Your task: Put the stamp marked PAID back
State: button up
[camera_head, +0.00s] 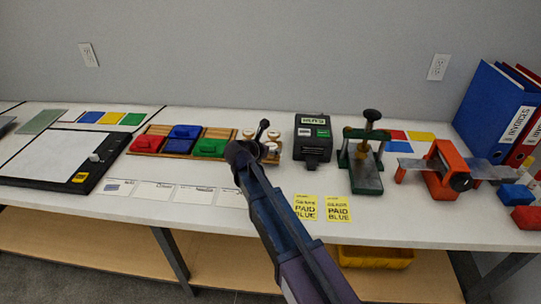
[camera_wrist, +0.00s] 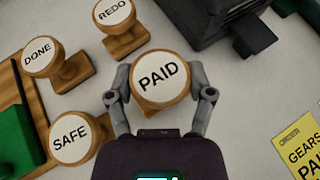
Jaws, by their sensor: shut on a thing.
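The stamp marked PAID (camera_wrist: 160,78) has a round white top on a wooden body. My gripper (camera_wrist: 160,72) is closed around it in the wrist view, one finger on each side. I cannot tell whether its base touches the surface below. Three similar stamps stand near it: DONE (camera_wrist: 38,54) and REDO (camera_wrist: 113,12) at the upper left, SAFE (camera_wrist: 70,138) at the lower left. In the head view my gripper (camera_head: 262,140) is over the group of stamps at the right end of the wooden rack (camera_head: 217,133), and my arm hides part of it.
Red (camera_head: 147,144), blue (camera_head: 184,131) and green (camera_head: 211,147) pads sit on the rack. A dark labelled machine (camera_head: 313,138) stands just right of the stamps, with a green press (camera_head: 362,170) beyond. Two yellow cards (camera_head: 306,207) (camera_head: 338,208) lie at the table's front edge.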

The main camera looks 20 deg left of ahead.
jog(key=shift+f+b, duration=0.45)
jog(key=shift+f, duration=0.3)
jog(key=shift+f, duration=0.1)
jog(key=o, duration=1.1)
jog(key=shift+o, duration=0.2)
jog(key=shift+s+r, duration=0.1)
jog(key=shift+r, duration=0.15)
jog(key=shift+s+r+p, duration=0.2)
jog(key=shift+s+p, duration=0.1)
jog(key=shift+p, duration=0.05)
jog(key=p+v, duration=0.5)
jog(key=v, duration=0.6)
jog(key=shift+f, duration=0.2)
